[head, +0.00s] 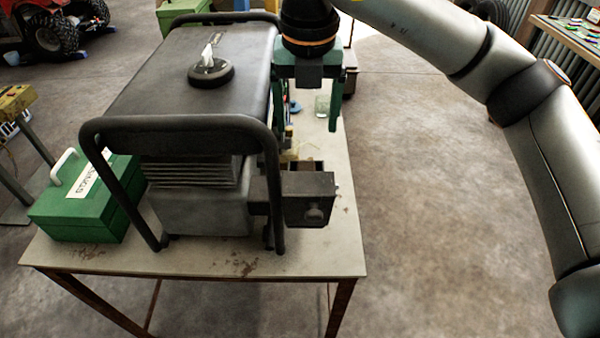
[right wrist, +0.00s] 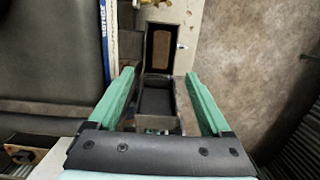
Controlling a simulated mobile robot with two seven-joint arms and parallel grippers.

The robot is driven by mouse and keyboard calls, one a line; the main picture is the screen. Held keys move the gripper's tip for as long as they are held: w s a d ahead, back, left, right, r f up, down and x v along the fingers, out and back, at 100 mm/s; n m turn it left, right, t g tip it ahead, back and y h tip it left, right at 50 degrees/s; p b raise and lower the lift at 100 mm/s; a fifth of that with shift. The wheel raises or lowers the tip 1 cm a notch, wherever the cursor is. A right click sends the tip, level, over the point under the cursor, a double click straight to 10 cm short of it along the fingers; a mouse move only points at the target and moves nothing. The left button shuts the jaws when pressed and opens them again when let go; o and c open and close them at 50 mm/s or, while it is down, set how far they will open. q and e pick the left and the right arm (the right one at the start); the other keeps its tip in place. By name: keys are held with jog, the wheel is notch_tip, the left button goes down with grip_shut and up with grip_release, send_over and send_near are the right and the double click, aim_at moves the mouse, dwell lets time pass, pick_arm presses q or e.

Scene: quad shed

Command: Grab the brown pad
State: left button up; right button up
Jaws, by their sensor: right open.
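The brown pad (right wrist: 161,50) shows in the right wrist view as a small upright brown rectangle inside a dark recess. The recess belongs to an open grey housing (head: 310,205) on the right side of the generator (head: 190,90). A dark, empty tray-like part (right wrist: 157,102) of it lies nearer in the wrist view. I cannot make out the pad in the head view. My right gripper (head: 307,112), with green fingers, is open and points down above the table beside the generator. In the wrist view its fingertips (right wrist: 159,74) stand apart on either side of the housing, with nothing between them gripped. My left gripper is not in view.
The generator's black tube frame (head: 180,125) stands close left of my right gripper. A black round piece (head: 211,73) lies on top. A green box (head: 85,205) is on the table (head: 200,262) at left, and a glass jar (head: 322,105) behind. Floor right of the table is clear.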

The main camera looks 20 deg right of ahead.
send_over(306, 168)
jog(key=s, duration=0.3)
jog(key=f, duration=0.6)
jog(key=shift+w+a+f+p, duration=0.25)
jog(key=shift+a+f+p, duration=0.1)
jog(key=shift+f, duration=0.05)
jog(key=shift+w+d+f+p, duration=0.15)
jog(key=shift+f+p, duration=0.2)
jog(key=shift+f, duration=1)
jog(key=shift+w+a+f+p, duration=0.1)
jog(key=shift+f+p, duration=0.25)
jog(key=shift+f, duration=1)
grip_shut()
